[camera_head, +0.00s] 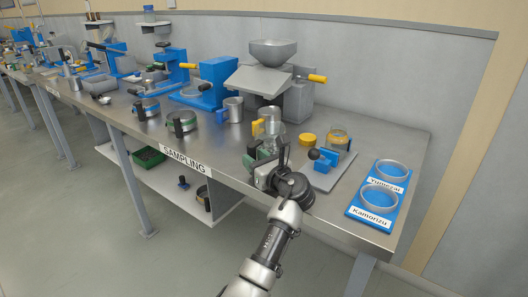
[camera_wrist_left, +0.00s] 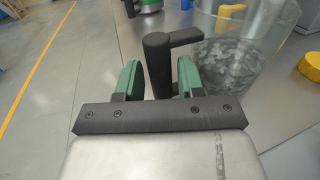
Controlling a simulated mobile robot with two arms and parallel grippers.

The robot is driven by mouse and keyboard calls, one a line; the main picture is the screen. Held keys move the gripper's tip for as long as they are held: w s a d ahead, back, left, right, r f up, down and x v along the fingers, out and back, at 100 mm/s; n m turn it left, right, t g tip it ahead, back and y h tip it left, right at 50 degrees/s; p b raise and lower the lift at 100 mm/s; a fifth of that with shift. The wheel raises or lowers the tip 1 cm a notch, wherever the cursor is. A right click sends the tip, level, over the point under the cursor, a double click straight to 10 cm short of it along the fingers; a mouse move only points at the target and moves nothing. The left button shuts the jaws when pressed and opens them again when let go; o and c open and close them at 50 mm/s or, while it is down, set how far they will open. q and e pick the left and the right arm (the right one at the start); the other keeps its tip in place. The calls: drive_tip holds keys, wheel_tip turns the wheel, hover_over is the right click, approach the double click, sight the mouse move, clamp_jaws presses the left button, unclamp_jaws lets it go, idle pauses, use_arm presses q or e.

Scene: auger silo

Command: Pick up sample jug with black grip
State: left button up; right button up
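The sample jug with black grip (camera_head: 269,130) is a clear vessel standing on the steel bench, partly behind my left gripper (camera_head: 264,169) in the head view. In the left wrist view the jug (camera_wrist_left: 240,55) is at upper right, with grey pieces inside. Its upright black grip (camera_wrist_left: 159,65) stands between the two green-padded fingers of my left gripper (camera_wrist_left: 160,78). The fingers are apart, with a visible gap beside the grip, and do not look closed on it. My right gripper is not in view.
A grey plate with a blue device (camera_head: 325,159), a yellow lid (camera_head: 307,139) and a jar (camera_head: 340,140) are close on the right. Clear dishes (camera_head: 390,170) sit on labelled blue mats. A metal cup (camera_head: 233,108) and the hopper machine (camera_head: 273,75) stand behind.

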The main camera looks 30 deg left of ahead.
use_arm(q)
drive_tip(key=shift+x, duration=1.1)
clamp_jaws()
